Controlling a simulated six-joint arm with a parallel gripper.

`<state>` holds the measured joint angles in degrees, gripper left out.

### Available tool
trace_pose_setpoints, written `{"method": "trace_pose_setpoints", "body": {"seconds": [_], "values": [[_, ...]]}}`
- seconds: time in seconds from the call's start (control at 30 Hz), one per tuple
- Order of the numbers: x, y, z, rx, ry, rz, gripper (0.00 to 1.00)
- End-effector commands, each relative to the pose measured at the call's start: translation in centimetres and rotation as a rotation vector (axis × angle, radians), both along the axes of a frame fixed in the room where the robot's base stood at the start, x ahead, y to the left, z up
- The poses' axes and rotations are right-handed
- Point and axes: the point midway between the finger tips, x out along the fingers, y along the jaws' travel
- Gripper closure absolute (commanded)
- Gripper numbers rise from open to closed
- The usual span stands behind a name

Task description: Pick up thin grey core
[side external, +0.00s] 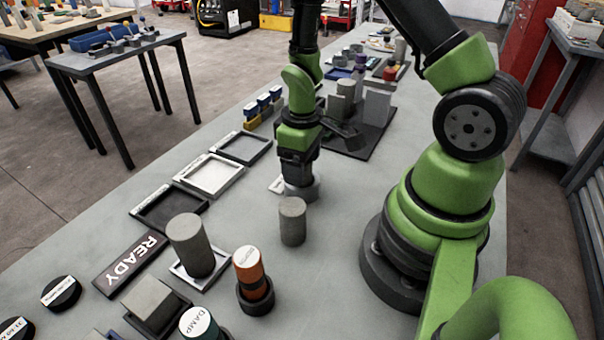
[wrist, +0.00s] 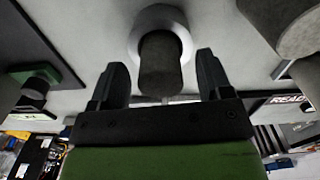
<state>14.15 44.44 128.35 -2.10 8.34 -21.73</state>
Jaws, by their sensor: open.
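A thin grey core (wrist: 160,68) shows in the wrist view, standing in a pale round holder (wrist: 143,27). My gripper (wrist: 161,72) is open, with one dark finger on each side of the core. Gaps show between the core and both fingers. In the side external view my gripper (side external: 298,172) points down just above the grey round holder (side external: 304,191). The core is hidden there behind the gripper.
A grey cylinder (side external: 292,222) stands close in front of my gripper. A taller grey cylinder (side external: 190,243) stands in a white-rimmed tray, near an orange part (side external: 248,268) in a dark holder. Empty trays (side external: 210,176) lie left; a fixture with grey blocks (side external: 376,108) stands behind.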

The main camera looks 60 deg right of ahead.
Motion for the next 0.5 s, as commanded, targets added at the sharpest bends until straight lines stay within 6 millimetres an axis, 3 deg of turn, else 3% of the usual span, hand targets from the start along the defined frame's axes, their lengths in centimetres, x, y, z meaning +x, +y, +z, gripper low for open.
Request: {"method": "trace_pose_setpoints", "body": {"seconds": [0.1, 0.33, 0.37, 0.5], "values": [[-0.02, 0.03, -0.93, 0.000, 0.001, 0.000, 0.28], [0.01, 0.02, -1.05, 0.000, -0.001, -0.001, 0.28], [0.01, 0.02, -1.05, 0.000, -0.001, -0.001, 0.30], [0.00, 0.02, -1.04, 0.000, 0.000, 0.000, 0.62]]}}
